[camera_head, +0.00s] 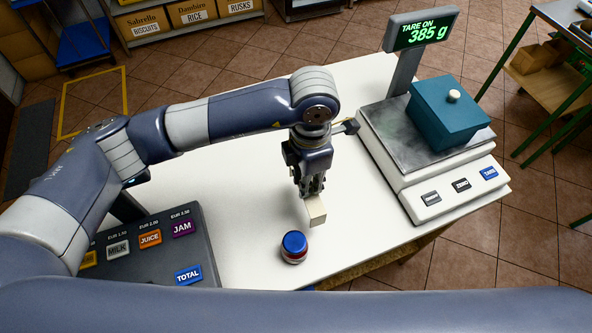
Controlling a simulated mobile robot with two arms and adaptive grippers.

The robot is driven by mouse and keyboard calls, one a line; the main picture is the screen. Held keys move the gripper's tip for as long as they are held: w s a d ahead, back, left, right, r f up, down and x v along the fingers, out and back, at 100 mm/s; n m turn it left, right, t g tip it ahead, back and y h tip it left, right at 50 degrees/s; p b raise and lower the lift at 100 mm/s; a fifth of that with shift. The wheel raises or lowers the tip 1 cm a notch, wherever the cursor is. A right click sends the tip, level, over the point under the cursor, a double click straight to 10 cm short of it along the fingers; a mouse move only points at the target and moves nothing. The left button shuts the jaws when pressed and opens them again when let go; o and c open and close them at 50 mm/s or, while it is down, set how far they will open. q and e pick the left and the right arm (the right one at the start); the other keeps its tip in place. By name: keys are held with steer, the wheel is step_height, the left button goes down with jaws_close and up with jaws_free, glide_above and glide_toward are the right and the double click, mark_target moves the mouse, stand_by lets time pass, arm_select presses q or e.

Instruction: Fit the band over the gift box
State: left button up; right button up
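A teal lidded box (448,116) with a small cream knob on top sits on the scale's metal plate at the right; it may be the gift box, but I cannot be sure. My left gripper (310,193) points down over the white table, left of the scale. Its fingers look closed on a small cream block (316,211), which appears to be just above the table. Nothing in view is clearly a band. My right gripper is not in view.
The scale (425,199) reads 385 g on its raised display (421,31). A blue-lidded jar (294,247) stands near the table's front edge, close to the cream block. A dark price-key panel (150,255) is at the left. The white table (240,200) is otherwise clear around the gripper.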

arm_select(q)
step_height(320, 180, up, 12)
steer(key=p, duration=0.4)
steer(key=shift+r, duration=0.15)
stand_by(0.3)
